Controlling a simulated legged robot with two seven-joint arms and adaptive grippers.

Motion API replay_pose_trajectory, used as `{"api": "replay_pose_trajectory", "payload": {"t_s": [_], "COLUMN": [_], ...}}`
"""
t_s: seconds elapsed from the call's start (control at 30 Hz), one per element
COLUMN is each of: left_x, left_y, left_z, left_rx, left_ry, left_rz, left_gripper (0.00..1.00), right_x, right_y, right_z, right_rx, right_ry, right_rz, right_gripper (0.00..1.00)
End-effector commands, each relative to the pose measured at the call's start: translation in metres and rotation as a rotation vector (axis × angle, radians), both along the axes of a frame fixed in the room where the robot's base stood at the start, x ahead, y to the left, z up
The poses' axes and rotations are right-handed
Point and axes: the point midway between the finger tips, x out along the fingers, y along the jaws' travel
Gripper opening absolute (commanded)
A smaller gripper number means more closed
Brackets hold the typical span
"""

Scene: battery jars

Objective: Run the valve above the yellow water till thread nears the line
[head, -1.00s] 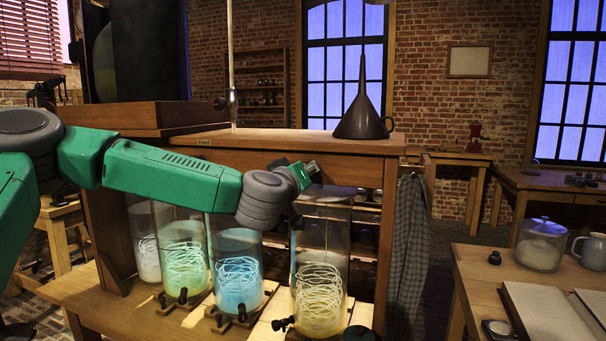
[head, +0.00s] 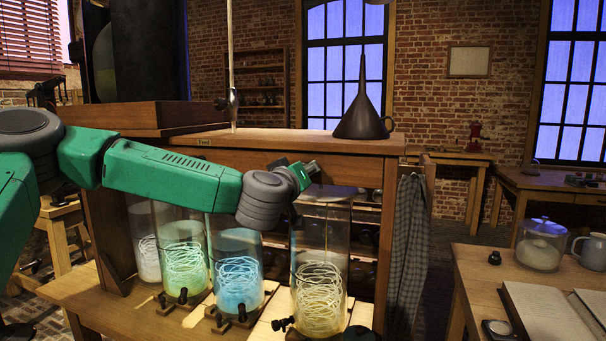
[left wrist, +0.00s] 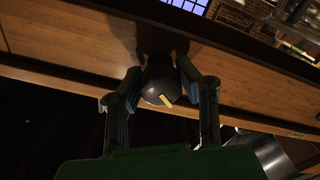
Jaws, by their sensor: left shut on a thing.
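The glass jar with pale yellow water (head: 320,270) stands at the right end of the jar row, with coiled pale thread in its lower part. My left gripper (head: 308,172) is above this jar, at the front edge of the bench top. In the left wrist view my left gripper (left wrist: 158,76) is shut on a dark round valve knob (left wrist: 158,88) with a yellow mark on its face. The valve is hidden behind my gripper in the head view. A level line on the jar cannot be made out. My right gripper is not in view.
A blue jar (head: 238,270), a green jar (head: 182,258) and a whitish jar (head: 146,255) stand to the left, below my arm. A dark funnel (head: 362,118) stands on the bench top (head: 270,138). A checked cloth (head: 407,235) hangs at right.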

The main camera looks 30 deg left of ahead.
Motion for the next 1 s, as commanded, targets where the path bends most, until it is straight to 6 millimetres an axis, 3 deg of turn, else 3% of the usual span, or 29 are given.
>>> {"api": "replay_pose_trajectory", "payload": {"t_s": [0.53,1.0], "left_x": [0.0,0.0], "left_y": [0.001,0.0], "left_z": [-0.002,0.003], "left_rx": [0.012,0.436], "left_ry": [0.009,0.111], "left_rz": [0.002,0.0], "left_gripper": [0.02,0.02], "right_x": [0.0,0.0], "right_y": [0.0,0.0], "right_z": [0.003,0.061], "right_rx": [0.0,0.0], "right_ry": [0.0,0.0], "right_rz": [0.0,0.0], "right_gripper": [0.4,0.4]}}
